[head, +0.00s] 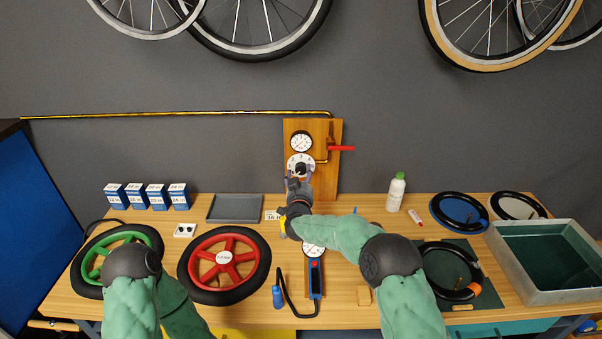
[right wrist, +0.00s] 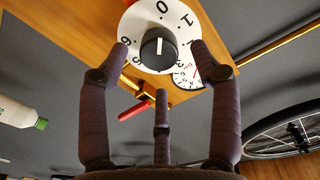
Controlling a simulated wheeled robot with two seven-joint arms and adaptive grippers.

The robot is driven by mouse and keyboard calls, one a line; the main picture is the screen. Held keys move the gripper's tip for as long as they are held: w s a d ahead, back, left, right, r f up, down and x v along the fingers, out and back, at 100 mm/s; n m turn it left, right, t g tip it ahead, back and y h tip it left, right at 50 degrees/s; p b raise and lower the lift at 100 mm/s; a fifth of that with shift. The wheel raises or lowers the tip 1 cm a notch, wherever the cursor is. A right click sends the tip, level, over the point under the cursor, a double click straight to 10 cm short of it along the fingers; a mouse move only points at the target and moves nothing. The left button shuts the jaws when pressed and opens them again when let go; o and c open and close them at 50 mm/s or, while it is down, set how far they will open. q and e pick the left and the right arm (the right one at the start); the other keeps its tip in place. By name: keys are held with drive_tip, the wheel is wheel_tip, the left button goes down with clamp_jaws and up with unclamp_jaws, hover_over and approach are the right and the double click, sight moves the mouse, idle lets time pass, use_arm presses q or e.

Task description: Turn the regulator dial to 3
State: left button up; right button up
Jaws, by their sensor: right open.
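The regulator dial (head: 300,162) is a white numbered disc with a black knob, on a wooden board (head: 326,180) against the wall. In the right wrist view the dial (right wrist: 146,22) shows 0 and 1 at its upper part. The white mark on its black knob (right wrist: 152,54) points up, roughly toward 0. Other numbers are partly hidden. My right gripper (head: 298,178) is in front of the dial's lower part. Its fingers (right wrist: 159,58) are spread open on both sides of the knob, with a third finger below; I see no grip on it. My left gripper is out of view.
A pressure gauge (head: 301,143) sits just above the dial, and a red valve handle (head: 342,148) is to its right. A brass pipe (head: 180,114) runs along the wall. Below, the workbench holds wheels, a white bottle (head: 396,192) and a metal bin (head: 540,290).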

sight(301, 170)
drive_tip(key=shift+w, duration=1.55)
drive_tip(key=c, duration=1.1)
